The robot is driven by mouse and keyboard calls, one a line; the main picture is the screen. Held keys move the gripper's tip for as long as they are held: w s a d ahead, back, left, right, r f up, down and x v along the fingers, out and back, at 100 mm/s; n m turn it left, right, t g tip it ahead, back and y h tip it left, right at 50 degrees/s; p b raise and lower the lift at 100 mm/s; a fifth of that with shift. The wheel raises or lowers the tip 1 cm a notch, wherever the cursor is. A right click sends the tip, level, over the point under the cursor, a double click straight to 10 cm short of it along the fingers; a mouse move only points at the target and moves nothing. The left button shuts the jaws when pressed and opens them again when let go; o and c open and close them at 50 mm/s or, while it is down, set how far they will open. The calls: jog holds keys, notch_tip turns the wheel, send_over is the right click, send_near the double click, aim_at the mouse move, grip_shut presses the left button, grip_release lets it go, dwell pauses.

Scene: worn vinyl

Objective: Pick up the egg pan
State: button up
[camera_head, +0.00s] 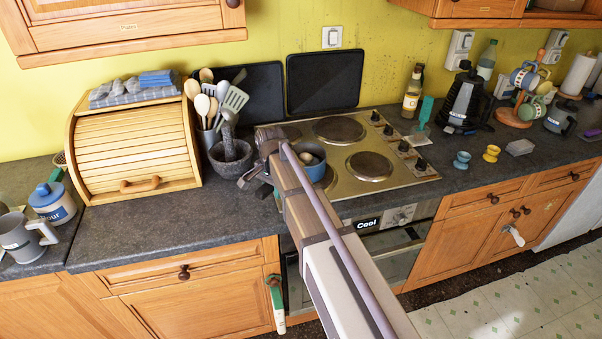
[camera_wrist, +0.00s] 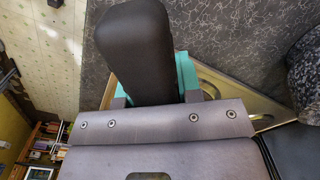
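The egg pan (camera_head: 316,173), a small blue pan with something brownish inside, sits at the hob's left front. My gripper (camera_head: 262,160) is beside its left side in the head view, and my arm hides part of the pan. In the wrist view my gripper's fingertips (camera_wrist: 160,96) stand apart. A thick dark bar, which looks like a handle, fills much of the space between them, with teal showing on its right. I cannot tell whether the fingers touch it.
The hob (camera_head: 385,178) has bare round plates and knobs on its right. A stone mortar (camera_head: 231,162) with a pestle and a utensil pot (camera_head: 210,135) stand close left of my gripper. A wooden bread bin (camera_head: 135,150) is further left. The front worktop (camera_head: 170,226) is clear.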

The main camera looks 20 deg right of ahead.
grip_shut()
dwell(0.5)
